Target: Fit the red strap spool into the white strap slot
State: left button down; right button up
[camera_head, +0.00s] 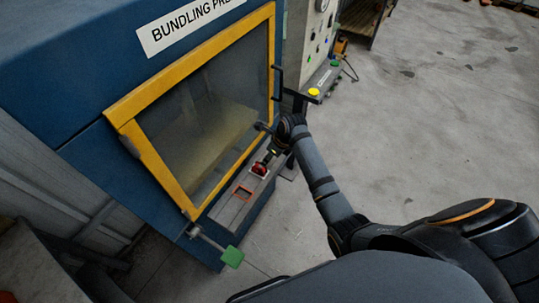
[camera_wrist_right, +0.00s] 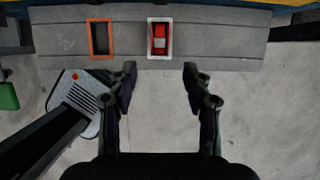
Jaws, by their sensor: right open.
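The red strap spool (camera_wrist_right: 160,42) sits inside the white-framed strap slot (camera_wrist_right: 149,56) on the grey shelf. It lies within the frame; how deep it sits cannot be told. In the head view the red spool (camera_head: 259,169) shows on the shelf just below my right gripper (camera_head: 270,155). In the right wrist view my right gripper (camera_wrist_right: 160,82) is open and empty, its two fingers apart just in front of the shelf edge and clear of the spool. My left gripper is not in view.
An orange-framed slot (camera_wrist_right: 100,38) is beside the white one and looks empty. The grey shelf (camera_head: 226,214) runs below the yellow-framed window (camera_head: 158,168) of the blue press (camera_head: 60,60). A green plate (camera_head: 232,257) sticks out at the near end. Open floor lies right.

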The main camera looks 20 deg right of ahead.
jog(key=shift+r, duration=0.1)
dwell(0.3)
jog(key=s+d+f+n+h, duration=0.1)
jog(key=s+d+f+n, duration=0.1)
jog(key=s+f+n, duration=0.45)
jog(key=s+d+f+n+g, duration=0.1)
jog(key=s+f, duration=0.2)
jog(key=f, duration=0.6)
jog(key=s+d+f+n+h, duration=0.1)
jog(key=s+d+f+n, duration=0.1)
jog(key=s+f+n, duration=0.4)
jog(key=s+d+f+n, duration=0.1)
jog(key=s+f+n, duration=0.4)
jog(key=s, duration=0.4)
jog(key=s+d+f+n+h, duration=0.1)
jog(key=s+f+n, duration=0.4)
jog(key=s, duration=0.5)
jog(key=s+d+f+n+g, duration=0.1)
jog(key=s+f+n, duration=0.4)
jog(key=s, duration=0.5)
jog(key=shift+d, duration=0.25)
jog(key=shift+s, duration=0.1)
